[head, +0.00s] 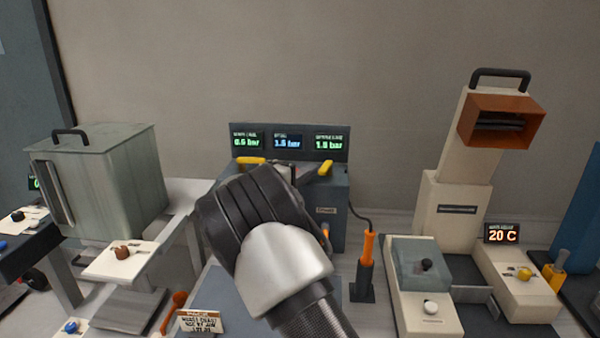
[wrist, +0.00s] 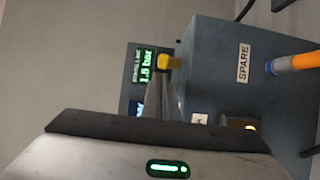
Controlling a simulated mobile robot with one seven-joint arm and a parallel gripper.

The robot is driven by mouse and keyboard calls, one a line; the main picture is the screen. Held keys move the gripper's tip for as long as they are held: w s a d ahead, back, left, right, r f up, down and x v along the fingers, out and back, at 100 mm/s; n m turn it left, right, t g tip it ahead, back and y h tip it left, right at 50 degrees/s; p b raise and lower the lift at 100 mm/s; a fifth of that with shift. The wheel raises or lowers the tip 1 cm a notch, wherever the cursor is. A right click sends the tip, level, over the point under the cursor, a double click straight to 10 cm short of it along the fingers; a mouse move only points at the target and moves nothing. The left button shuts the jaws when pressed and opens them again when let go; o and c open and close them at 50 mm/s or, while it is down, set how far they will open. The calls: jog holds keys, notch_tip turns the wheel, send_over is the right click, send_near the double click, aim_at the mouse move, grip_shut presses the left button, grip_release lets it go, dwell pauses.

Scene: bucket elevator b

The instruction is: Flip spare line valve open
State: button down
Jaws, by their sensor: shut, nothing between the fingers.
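The grey-blue valve box (head: 338,205) stands behind my arm, with yellow lever handles on top at its left (head: 250,161) and right (head: 326,168). A SPARE label (head: 325,210) is on its front, below the right handle; the label (wrist: 244,62) is also in the wrist view. My gripper (head: 288,173) is shut and empty at the box top, between the handles. In the wrist view its narrow fingers (wrist: 168,98) lie close to the right yellow handle (wrist: 170,62); I cannot tell if they touch. My wrist hides much of the box front.
A dark panel (head: 268,132) with three pressure displays stands behind the box. An orange-ended connector (wrist: 296,62) sits on the box below the label. A corded orange tool (head: 368,248) stands at right.

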aim_at(325, 172)
jog(key=shift+d, duration=0.15)
jog(key=s+d+b, duration=0.1)
jog(key=d+b, duration=0.1)
jog(key=b, duration=0.3)
jog(key=shift+s, duration=0.25)
